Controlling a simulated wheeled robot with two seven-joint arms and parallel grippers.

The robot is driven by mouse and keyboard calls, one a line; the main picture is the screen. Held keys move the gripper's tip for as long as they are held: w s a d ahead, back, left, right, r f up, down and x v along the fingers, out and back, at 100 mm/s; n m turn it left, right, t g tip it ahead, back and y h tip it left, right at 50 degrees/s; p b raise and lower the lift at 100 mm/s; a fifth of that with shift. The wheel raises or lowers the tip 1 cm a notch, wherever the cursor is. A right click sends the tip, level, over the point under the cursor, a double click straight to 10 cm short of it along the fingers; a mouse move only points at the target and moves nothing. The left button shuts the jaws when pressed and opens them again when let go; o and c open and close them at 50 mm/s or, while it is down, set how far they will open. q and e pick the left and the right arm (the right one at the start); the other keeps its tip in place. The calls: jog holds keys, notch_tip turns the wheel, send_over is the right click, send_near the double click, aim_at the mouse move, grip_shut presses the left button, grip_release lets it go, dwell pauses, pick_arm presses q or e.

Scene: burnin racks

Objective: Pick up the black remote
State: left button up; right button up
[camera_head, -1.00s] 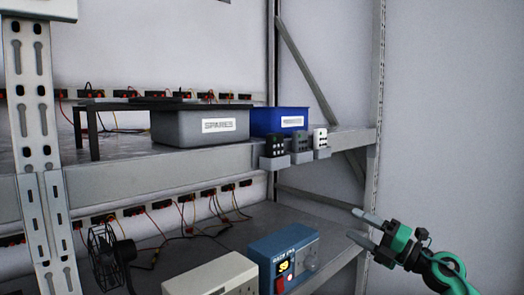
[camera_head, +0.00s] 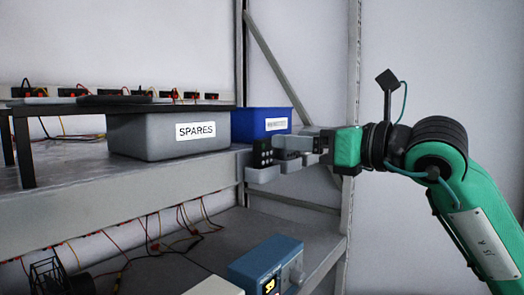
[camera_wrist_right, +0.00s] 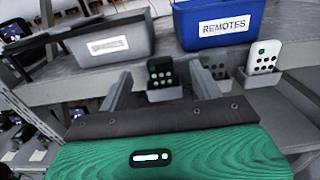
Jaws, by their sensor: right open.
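The black remote (camera_head: 262,154) stands upright in a small grey holder (camera_head: 263,174) on the upper shelf's front edge. In the right wrist view the black remote (camera_wrist_right: 160,72) shows between the fingers, beyond their tips. My right gripper (camera_head: 297,147) is open and empty, just right of the black remote in the head view; it also shows in the right wrist view (camera_wrist_right: 162,84). A grey remote (camera_wrist_right: 217,70), partly hidden by a finger, and a white remote (camera_wrist_right: 263,57) stand in holders to the right. My left gripper is out of view.
A blue bin marked REMOTES (camera_wrist_right: 220,22) and a grey SPARES bin (camera_head: 170,136) stand behind on the upper shelf (camera_head: 150,178). A rack post (camera_head: 352,80) rises close to my right arm. A blue power unit (camera_head: 267,262) sits on the lower shelf.

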aim_at(267, 140)
jog(key=p+x, duration=0.5)
jog(key=x, duration=0.3)
jog(key=shift+w+a+f, duration=0.1)
jog(key=shift+a+f, duration=0.05)
jog(key=shift+a, duration=0.25)
jog(key=shift+w+a+f, duration=0.1)
jog(key=shift+w+a, duration=0.15)
jog(key=shift+a, duration=0.15)
jog(key=shift+f, duration=0.1)
jog(key=shift+c, duration=0.4)
jog(key=c, duration=1)
